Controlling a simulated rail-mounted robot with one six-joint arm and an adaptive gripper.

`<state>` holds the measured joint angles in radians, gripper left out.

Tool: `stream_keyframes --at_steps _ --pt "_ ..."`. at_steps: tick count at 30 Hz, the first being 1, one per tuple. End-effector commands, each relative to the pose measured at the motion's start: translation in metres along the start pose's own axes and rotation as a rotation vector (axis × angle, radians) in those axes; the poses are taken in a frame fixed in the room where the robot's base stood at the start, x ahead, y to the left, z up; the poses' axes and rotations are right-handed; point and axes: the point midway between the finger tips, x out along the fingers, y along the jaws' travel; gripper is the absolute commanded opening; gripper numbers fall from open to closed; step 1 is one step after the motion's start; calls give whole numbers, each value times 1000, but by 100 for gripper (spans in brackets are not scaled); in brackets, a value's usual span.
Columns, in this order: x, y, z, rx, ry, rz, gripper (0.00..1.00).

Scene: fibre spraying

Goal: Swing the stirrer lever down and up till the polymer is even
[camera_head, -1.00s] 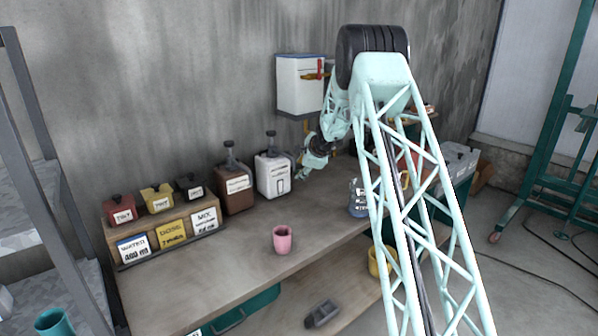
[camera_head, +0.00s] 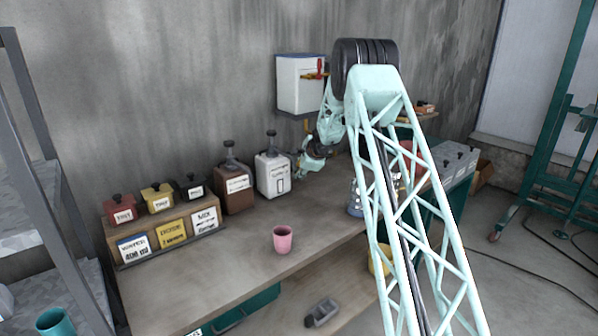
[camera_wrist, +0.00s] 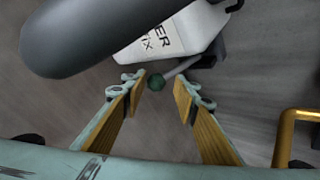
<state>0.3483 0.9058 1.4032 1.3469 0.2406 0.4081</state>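In the wrist view a white container (camera_wrist: 205,25) carries a dark-lettered label, partly readable as "ER" and "IX". A thin grey lever (camera_wrist: 182,68) reaches from its side to a dark green knob (camera_wrist: 156,83). My gripper (camera_wrist: 160,88) is open, and the knob shows between its two fingertips with gaps on both sides. Whether it is level in depth with them I cannot tell. In the head view my gripper (camera_head: 303,168) is just right of a white jug (camera_head: 273,177) with a dark top, probably the same container. The polymer inside is hidden.
A brown jug (camera_head: 234,190) and tint boxes (camera_head: 160,203) stand left along the wall. A pink cup (camera_head: 282,239) stands near the bench (camera_head: 230,270) front. A white wall box (camera_head: 298,85) hangs above. A large dark rounded shape (camera_wrist: 95,35) fills the wrist view's upper left.

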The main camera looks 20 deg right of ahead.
Motion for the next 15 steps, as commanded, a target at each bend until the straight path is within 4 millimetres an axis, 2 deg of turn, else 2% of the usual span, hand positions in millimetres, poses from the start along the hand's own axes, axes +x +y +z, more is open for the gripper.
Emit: stream_keyframes --at_steps 1,6,15 --pt "0 0 0 0 0 0 22" --pt "0 0 0 -1 0 1 7" --pt "0 1 1 -2 -1 1 6"
